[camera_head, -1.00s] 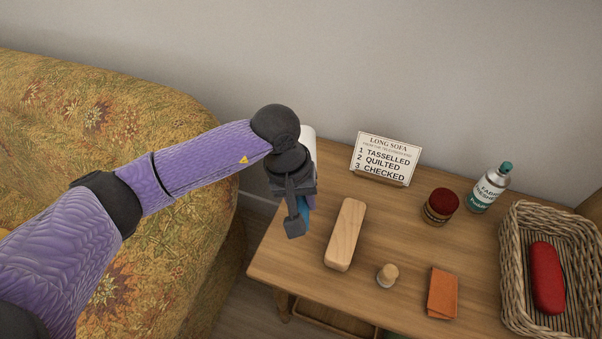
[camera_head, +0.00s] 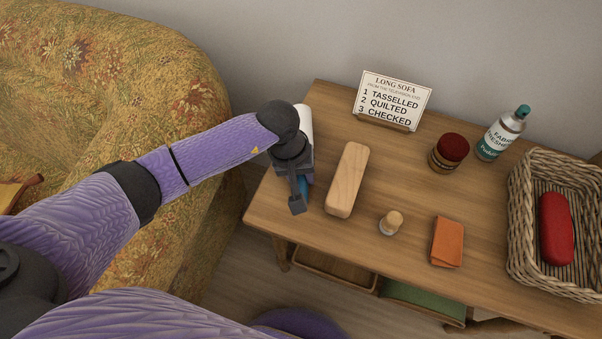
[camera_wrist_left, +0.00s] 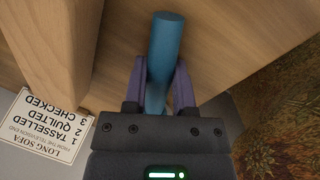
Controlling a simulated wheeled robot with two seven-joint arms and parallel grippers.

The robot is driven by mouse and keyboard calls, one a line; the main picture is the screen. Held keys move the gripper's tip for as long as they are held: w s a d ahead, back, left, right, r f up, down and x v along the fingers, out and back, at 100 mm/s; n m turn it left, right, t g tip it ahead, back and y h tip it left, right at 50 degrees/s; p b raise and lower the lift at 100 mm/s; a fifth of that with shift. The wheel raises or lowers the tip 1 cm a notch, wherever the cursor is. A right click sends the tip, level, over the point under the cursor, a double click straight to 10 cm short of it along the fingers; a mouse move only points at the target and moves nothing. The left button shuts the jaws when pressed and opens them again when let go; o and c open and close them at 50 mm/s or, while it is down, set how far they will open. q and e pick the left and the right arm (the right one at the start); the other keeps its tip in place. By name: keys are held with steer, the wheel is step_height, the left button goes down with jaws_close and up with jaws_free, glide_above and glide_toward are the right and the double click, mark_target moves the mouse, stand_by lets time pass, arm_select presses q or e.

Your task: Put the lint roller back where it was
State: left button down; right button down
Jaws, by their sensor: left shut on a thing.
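The lint roller shows its white roll (camera_head: 305,124) behind my left gripper in the head view. Its blue handle (camera_wrist_left: 165,50) is between the two fingers in the left wrist view. My left gripper (camera_head: 303,192) is shut on the blue handle, at the left end of the wooden table (camera_head: 400,205). In the left wrist view my left gripper (camera_wrist_left: 157,85) has a finger on each side of the handle. I cannot tell whether the roller touches the tabletop. My right gripper is not in view.
A wooden block (camera_head: 347,180) lies just right of my left gripper. The patterned sofa (camera_head: 130,90) is left.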

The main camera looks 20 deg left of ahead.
arm_select(q)
steer(key=c, duration=0.6)
jaws_free()
steer(key=shift+o, duration=0.9)
steer(key=shift+f, duration=0.1)
steer(key=shift+r+p, duration=0.35)
step_height(320, 180, up, 12)
steer(key=a+p, duration=0.2)
steer(key=p, duration=0.3)
steer(key=shift+s+a+f+p, duration=0.15)
steer(key=shift+s+a+p, duration=0.05)
steer(key=shift+s+p, duration=0.15)
steer(key=shift+s, duration=0.1)
